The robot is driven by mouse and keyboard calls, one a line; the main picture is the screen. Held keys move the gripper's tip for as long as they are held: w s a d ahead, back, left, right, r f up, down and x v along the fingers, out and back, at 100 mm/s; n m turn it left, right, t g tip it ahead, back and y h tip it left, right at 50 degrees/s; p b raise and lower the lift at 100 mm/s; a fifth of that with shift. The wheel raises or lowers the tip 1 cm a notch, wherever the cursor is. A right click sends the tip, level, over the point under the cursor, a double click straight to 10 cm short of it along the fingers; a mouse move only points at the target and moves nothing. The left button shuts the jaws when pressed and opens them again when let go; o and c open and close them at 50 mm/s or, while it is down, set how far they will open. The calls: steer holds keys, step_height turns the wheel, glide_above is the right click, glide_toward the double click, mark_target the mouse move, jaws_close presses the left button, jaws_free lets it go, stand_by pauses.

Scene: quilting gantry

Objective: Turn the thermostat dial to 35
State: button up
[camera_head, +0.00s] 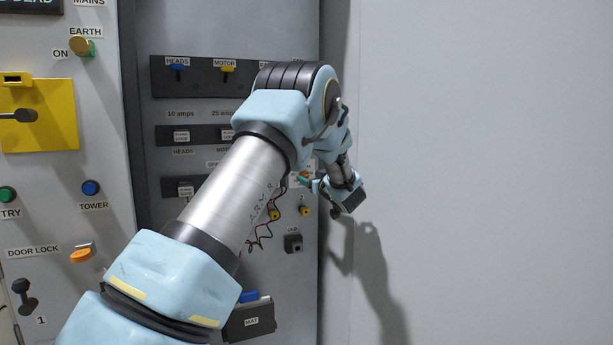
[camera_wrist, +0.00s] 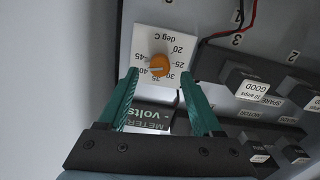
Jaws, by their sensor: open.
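The thermostat dial is a small orange knob (camera_wrist: 159,65) on a white plate (camera_wrist: 146,38), seen upside down in the wrist view. The plate is marked "deg C", with numbers from 20 to 45 around the knob. Which number the dial points to is too small to tell surely. My gripper (camera_wrist: 159,75) is open, its two green fingers apart, with the tips near the lower part of the plate, either side of the knob's line. I cannot tell whether they touch it. In the head view my gripper (camera_head: 308,182) is at the panel's right edge, where my wrist mostly hides the dial.
A meter labelled "volts" (camera_wrist: 150,117) lies between the fingers in the wrist view. Black labelled fuse blocks (camera_wrist: 255,86) and red and black wires (camera_wrist: 246,24) are to the right. In the head view a bare grey wall (camera_head: 480,170) stands right of the panel.

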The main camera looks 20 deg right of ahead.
mark_target(306, 175)
steer(key=shift+w+a, duration=0.2)
steer(key=shift+w, duration=1.4)
jaws_close()
